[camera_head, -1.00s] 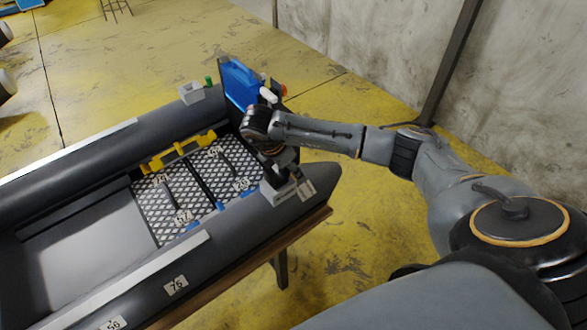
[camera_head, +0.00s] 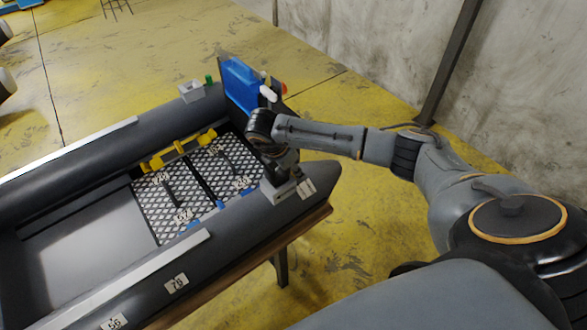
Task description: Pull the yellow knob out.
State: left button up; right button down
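Yellow pieces (camera_head: 180,148) sit in a row along the far inner side of the grey inflatable boat (camera_head: 95,150), above the mesh floor. I cannot tell for sure which of them is the yellow knob. My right arm comes in from the right, over the boat's end. My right gripper (camera_head: 284,168) points down by the near tube, close to a grey block with a label. The yellow row is to its left, clearly apart from it. The fingers are dark and partly hidden by the wrist, so their opening is unclear. My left gripper is not in view.
A blue panel (camera_head: 240,86) stands at the boat's end, with a white piece (camera_head: 268,94) and a red piece (camera_head: 284,88) beside it. Several numbered dark handles lie on the mesh. The boat rests on a wooden stand (camera_head: 281,266).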

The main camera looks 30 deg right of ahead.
jog(key=shift+w+d+b, duration=0.1)
jog(key=shift+d+b, duration=0.35)
jog(key=shift+d, duration=0.55)
jog(key=shift+d+r, duration=0.1)
jog(key=shift+d, duration=0.15)
jog(key=c, duration=1.2)
grip_release()
jog(key=shift+a+r, duration=0.15)
jog(key=shift+a, duration=0.05)
jog(key=v, duration=1.1)
jog(key=shift+a+r, duration=0.1)
jog(key=shift+r, duration=0.1)
